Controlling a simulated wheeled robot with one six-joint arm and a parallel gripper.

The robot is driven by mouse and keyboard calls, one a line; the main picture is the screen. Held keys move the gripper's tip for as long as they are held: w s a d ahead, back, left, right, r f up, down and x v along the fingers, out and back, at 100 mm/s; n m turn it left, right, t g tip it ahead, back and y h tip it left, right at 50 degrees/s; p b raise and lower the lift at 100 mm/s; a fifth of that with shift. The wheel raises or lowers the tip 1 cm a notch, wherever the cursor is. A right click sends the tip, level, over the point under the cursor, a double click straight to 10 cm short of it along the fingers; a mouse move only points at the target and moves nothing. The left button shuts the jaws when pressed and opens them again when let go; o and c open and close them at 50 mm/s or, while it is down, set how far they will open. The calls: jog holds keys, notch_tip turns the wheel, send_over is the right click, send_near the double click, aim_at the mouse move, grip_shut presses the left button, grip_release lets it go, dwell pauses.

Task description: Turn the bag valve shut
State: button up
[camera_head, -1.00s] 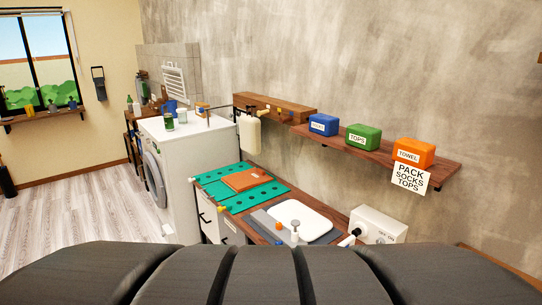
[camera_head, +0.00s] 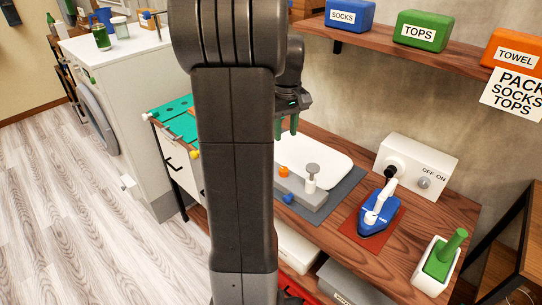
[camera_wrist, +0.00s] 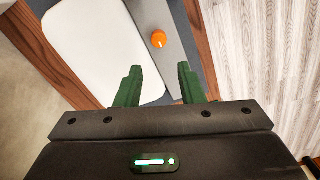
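A white, flat, rounded bag-like pad (camera_head: 318,158) lies on the wooden counter. A grey strip along its near edge carries an orange knob (camera_head: 284,172), which looks like the valve, and a blue knob (camera_head: 288,198). In the wrist view the orange knob (camera_wrist: 158,39) shows a pale line on its face, beside the white pad (camera_wrist: 85,55). My gripper (camera_head: 288,130) hangs above the pad's far left part, partly hidden by my arm. In the wrist view my gripper (camera_wrist: 160,68) has its green fingers apart and empty, with the orange knob beyond them.
A grey-topped post (camera_head: 312,178) stands close to the orange knob. To the right are a blue iron (camera_head: 375,215) on a red mat, a white OFF/ON box (camera_head: 418,165) and a green-handled thing in a white holder (camera_head: 440,262). A shelf (camera_head: 400,43) with labelled boxes is above.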

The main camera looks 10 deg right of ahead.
aim_at(284, 169)
jog(key=f, duration=1.3)
jog(key=shift+w+f, duration=0.25)
jog(key=shift+f, duration=0.15)
jog(key=c, duration=0.7)
